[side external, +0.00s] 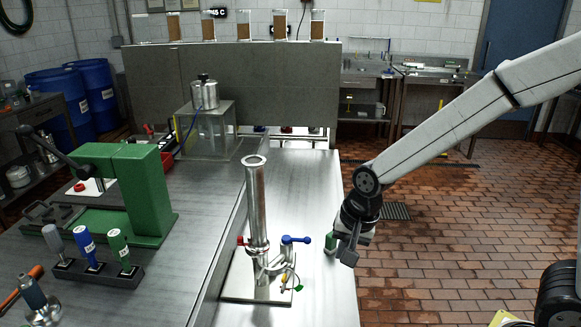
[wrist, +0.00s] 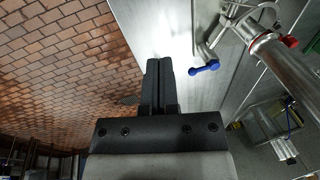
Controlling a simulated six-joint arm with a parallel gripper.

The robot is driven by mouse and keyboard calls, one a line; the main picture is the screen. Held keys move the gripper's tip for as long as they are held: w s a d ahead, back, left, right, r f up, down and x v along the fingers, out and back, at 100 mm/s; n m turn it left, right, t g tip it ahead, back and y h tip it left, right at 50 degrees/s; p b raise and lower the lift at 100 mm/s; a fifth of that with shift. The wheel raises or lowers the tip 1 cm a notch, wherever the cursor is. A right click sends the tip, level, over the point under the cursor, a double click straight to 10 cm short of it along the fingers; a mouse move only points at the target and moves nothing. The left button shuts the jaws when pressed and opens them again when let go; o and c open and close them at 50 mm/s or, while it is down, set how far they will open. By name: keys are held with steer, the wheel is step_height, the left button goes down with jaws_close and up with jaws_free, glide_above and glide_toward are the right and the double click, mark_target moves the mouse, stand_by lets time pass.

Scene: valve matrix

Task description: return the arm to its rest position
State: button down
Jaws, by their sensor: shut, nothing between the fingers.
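My gripper (side external: 340,250) hangs from the arm at the right edge of the steel bench (side external: 305,185), to the right of the valve stand. In the wrist view my gripper (wrist: 158,64) shows two dark fingers side by side, shut with nothing between them. The valve stand has a tall steel pipe (side external: 256,205) upright on a flat base plate (side external: 235,288). A blue-handled valve (side external: 295,240) sticks out on the side toward my gripper, apart from it. The blue handle also shows in the wrist view (wrist: 204,68), to the right of the fingers.
A green press (side external: 145,190) and a rack (side external: 95,272) with grey, blue and green handles stand on the left bench. A metal canister (side external: 204,95) sits on a clear box behind. The tiled floor (side external: 430,240) to the right is mostly open.

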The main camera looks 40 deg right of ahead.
steer(key=s+d+f+n, duration=0.2)
steer(key=s+d+n, duration=0.3)
steer(key=n, duration=0.5)
steer(key=shift+s+f+h, duration=0.3)
steer(key=shift+s+h, duration=0.1)
steer(key=shift+s, duration=0.3)
